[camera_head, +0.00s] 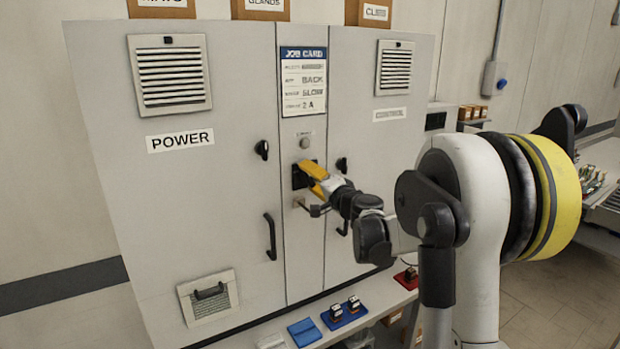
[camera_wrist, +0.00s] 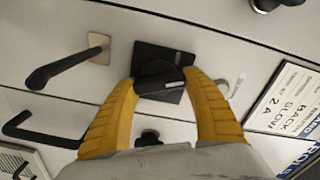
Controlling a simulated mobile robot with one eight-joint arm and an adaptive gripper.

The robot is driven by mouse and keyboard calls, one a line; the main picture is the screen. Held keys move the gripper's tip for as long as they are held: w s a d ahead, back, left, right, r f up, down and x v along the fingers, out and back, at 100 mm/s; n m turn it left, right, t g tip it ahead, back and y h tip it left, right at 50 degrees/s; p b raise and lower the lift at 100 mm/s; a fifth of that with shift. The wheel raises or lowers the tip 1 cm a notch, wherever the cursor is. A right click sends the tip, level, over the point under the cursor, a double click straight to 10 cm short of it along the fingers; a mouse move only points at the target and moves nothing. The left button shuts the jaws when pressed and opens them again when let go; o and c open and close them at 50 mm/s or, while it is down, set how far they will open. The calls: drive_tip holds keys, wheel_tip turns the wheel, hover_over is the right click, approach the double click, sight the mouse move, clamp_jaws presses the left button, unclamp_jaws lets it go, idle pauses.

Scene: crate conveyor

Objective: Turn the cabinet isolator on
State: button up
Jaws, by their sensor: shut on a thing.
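The cabinet isolator is a black square plate (camera_wrist: 153,58) with a black rotary handle (camera_wrist: 158,84). It sits on the narrow middle panel of the grey cabinet (camera_head: 235,160). In the head view my gripper (camera_head: 305,178) reaches it from the right and largely hides it; only the dark plate edge (camera_head: 297,177) shows. In the wrist view my gripper (camera_wrist: 161,82) has its yellow fingers on either side of the handle, shut on it. The handle lies roughly across the picture between the fingertips. Its position marking is too small to read.
A job card (camera_head: 304,81) hangs above the isolator. A bench with a blue tray (camera_head: 344,314) and a red tray (camera_head: 406,279) stands below. Another metal-based handle (camera_wrist: 98,47) is near my gripper.

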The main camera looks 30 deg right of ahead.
drive_tip(key=shift+f+m, duration=0.1)
drive_tip(key=shift+m, duration=2.2)
drive_tip(key=o, duration=1.2)
drive_tip(key=s, duration=1.2)
drive_tip(key=shift+d, duration=0.2)
